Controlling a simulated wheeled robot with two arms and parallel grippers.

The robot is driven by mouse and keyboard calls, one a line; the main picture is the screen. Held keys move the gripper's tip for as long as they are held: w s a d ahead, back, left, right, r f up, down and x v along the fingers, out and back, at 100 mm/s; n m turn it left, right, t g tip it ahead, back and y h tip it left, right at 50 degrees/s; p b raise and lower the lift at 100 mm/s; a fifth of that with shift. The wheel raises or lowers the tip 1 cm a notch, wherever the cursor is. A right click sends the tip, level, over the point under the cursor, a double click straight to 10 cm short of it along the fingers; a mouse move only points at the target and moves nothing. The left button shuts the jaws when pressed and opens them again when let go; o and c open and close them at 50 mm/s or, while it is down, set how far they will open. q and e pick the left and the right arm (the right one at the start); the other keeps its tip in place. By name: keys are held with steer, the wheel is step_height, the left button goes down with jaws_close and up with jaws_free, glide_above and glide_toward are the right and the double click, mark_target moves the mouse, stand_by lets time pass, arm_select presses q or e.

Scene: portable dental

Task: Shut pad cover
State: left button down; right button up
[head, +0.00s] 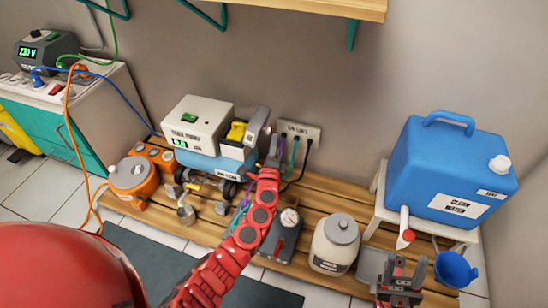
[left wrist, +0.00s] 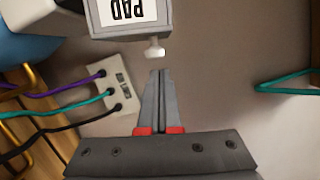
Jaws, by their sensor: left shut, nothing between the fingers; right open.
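The pad cover (head: 257,126) is a grey flap standing raised at the right side of the blue unit (head: 217,163), beside an open recess with a yellow pad (head: 237,131). In the left wrist view the cover (left wrist: 118,30) shows as a grey panel with a white "PAD" label and a small pale knob (left wrist: 155,49) at its edge. My left gripper (head: 273,150) is shut and empty, just right of the cover. In the left wrist view its fingertips (left wrist: 161,72) sit just below the knob, with a small gap. My right gripper (head: 402,272) is open and empty at the lower right.
A wall socket (head: 299,131) with purple, teal and black cables is close behind my left gripper. A white-topped box (head: 196,117) adjoins the cover on the left.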

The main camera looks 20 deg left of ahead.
mark_target(265, 130)
arm_select(q)
steer(key=shift+s+a+r, duration=0.1)
steer(key=shift+a+r, duration=0.1)
steer(key=shift+a, duration=0.65)
steer(key=shift+a+r, duration=0.2)
steer(key=shift+a, duration=0.6)
steer(key=shift+r, duration=0.15)
steer(key=shift+a+r+n+p, duration=0.15)
steer(key=shift+n+p, duration=0.2)
steer(key=shift+n, duration=0.05)
